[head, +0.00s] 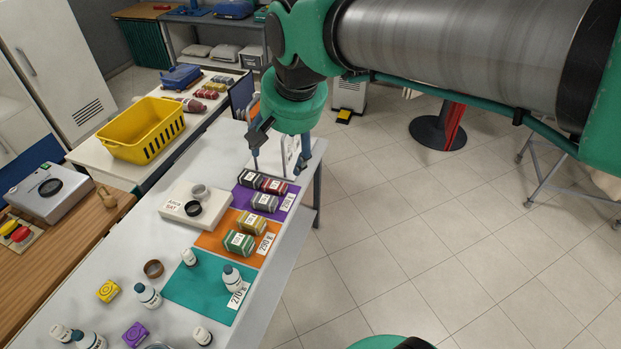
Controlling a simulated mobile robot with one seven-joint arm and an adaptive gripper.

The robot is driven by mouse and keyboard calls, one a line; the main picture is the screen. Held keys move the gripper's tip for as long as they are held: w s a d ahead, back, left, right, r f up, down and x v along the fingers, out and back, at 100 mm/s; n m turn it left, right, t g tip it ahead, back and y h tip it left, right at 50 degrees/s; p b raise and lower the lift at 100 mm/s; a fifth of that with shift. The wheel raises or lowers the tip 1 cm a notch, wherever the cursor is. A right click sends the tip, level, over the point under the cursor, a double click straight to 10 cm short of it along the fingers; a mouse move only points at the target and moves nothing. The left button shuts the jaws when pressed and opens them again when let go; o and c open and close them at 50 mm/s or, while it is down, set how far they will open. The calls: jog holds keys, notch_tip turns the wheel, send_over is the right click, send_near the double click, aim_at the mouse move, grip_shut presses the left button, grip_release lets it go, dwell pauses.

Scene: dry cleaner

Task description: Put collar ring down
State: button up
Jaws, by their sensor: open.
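My gripper (276,165) is open over the far right end of the white table, with nothing seen between its fingers. Several ring-shaped things are in the head view, and I cannot tell which is the collar ring. A black ring (192,209) and a grey round piece (199,190) are on a pale flat box (178,207) with a printed label, left of and nearer than my gripper. A brown ring (153,268) lies on the white table (135,236) nearer to me. All are apart from my gripper.
Purple (275,203), orange (215,241) and teal (190,288) mats hold small labelled blocks and a bottle. More bottles, a yellow block (108,291) and a purple block (135,334) stand nearer. A yellow basket (142,130) is farther left. The floor at right is largely clear.

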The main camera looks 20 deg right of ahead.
jog(key=s+d+f+n, duration=0.1)
jog(key=s+f, duration=0.1)
jog(key=s, duration=0.5)
jog(key=s+d+f+n+t, duration=0.1)
jog(key=s+d+f+n, duration=0.1)
jog(key=s, duration=0.6)
jog(key=shift+f, duration=0.25)
notch_tip(320, 180, down, 9)
jog(key=b, duration=0.9)
jog(key=o, duration=0.7)
jog(key=shift+o, duration=0.2)
